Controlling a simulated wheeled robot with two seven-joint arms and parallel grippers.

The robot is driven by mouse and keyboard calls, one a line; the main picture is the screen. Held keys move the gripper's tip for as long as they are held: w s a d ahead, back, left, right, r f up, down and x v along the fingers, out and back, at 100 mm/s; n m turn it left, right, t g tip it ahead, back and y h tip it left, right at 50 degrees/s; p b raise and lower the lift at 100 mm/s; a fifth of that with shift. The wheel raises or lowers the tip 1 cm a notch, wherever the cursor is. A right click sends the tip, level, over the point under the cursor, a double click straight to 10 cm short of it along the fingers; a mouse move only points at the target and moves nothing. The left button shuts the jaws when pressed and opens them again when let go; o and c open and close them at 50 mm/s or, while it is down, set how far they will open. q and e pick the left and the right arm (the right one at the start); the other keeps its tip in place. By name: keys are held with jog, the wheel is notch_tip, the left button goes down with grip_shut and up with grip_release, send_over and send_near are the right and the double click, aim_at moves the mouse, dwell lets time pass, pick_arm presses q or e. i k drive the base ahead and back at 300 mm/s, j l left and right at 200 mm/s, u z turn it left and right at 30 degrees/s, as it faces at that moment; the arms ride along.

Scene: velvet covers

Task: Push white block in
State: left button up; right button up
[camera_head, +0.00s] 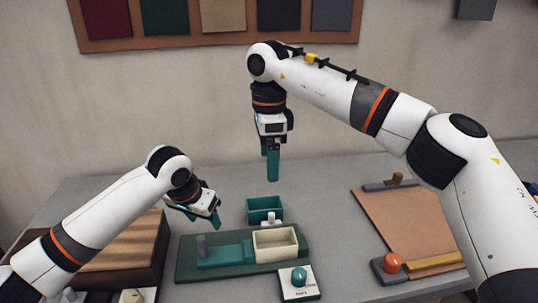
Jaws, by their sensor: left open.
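A cream-white open-topped block (276,243) sits at the right part of a dark green base (187,270) on the table. A teal piece (222,256) with a grey upright peg (201,246) lies to its left on the same base. A small white knobbed part (271,219) shows just behind the cream block. My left gripper (213,222) is open, tilted down, above and behind the base's left part, apart from the block. My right gripper (273,170) points straight down, high above the table behind the base. Its fingers overlap in view, so its opening is unclear.
A teal open box (263,205) stands behind the base. A white panel with a teal knob (298,281) is in front. A brown clipboard (405,222) and an orange-red ball knob (392,263) are at right. A wooden box (125,243) stands at left.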

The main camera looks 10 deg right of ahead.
aim_at(271, 223)
jog(key=k, duration=1)
